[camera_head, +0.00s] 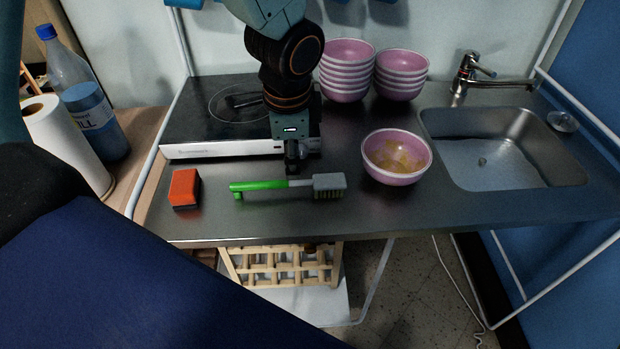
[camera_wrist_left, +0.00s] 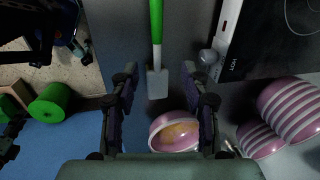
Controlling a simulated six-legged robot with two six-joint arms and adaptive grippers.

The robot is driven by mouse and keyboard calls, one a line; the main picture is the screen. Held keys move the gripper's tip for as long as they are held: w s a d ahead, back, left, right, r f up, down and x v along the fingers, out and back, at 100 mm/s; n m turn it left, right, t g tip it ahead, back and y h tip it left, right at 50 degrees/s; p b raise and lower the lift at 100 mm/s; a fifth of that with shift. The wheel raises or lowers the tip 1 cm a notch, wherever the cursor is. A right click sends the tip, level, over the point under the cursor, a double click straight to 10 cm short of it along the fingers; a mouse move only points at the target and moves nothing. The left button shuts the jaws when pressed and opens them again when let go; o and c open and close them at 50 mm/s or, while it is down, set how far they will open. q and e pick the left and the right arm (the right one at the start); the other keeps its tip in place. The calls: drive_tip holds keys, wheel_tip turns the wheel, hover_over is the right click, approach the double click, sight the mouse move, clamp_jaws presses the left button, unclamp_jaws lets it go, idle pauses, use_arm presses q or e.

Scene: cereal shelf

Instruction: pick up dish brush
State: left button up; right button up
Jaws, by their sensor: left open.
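The dish brush (camera_head: 262,185) lies on the steel counter, its green handle to the left and its grey head with bristles facing the front edge. My left gripper (camera_head: 294,166) hangs just above and behind the brush, near where handle meets head. In the left wrist view, the brush (camera_wrist_left: 156,40) runs down from the top edge, with its grey head between the two spread fingers of my left gripper (camera_wrist_left: 158,80). The gripper is open and holds nothing; I cannot tell its exact height above the brush. My right gripper is not in view.
An orange sponge (camera_head: 185,187) lies left of the brush. A pink bowl (camera_head: 397,158) with food residue stands to its right. A black hob (camera_head: 190,130) and stacked pink bowls (camera_head: 346,70) are behind. The sink (camera_head: 500,150) is at the right. The counter's front strip is clear.

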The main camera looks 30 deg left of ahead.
sight(283, 181)
use_arm(q)
drive_tip(key=f+b, duration=0.1)
drive_tip(key=f, duration=0.1)
drive_tip(key=a+f+b, duration=0.1)
drive_tip(key=f, duration=0.1)
drive_tip(key=shift+a+f+b, duration=0.2)
drive_tip(key=shift+f+b, duration=0.1)
drive_tip(key=shift+f, duration=0.05)
drive_tip(key=shift+s+a+f+b, duration=0.25)
drive_tip(key=shift+f+b, duration=0.2)
drive_tip(key=shift+f, duration=0.15)
drive_tip(key=shift+s+a+f+b, duration=0.1)
drive_tip(key=shift+a+f+b, duration=0.1)
drive_tip(key=shift+f+b, duration=0.3)
drive_tip(key=shift+a+f, duration=0.15)
drive_tip(key=shift+f, duration=0.1)
drive_tip(key=shift+w+f, duration=0.1)
drive_tip(key=shift+w, duration=0.05)
drive_tip(key=shift+w+d, duration=0.2)
drive_tip(key=shift+w, duration=0.1)
drive_tip(key=shift+s, duration=0.15)
drive_tip(key=c, duration=0.3)
drive_tip(key=shift+s+a, duration=0.15)
drive_tip(key=shift+s, duration=0.05)
drive_tip(key=shift+c, duration=1.4)
drive_tip(key=shift+w, duration=0.15)
clamp_jaws()
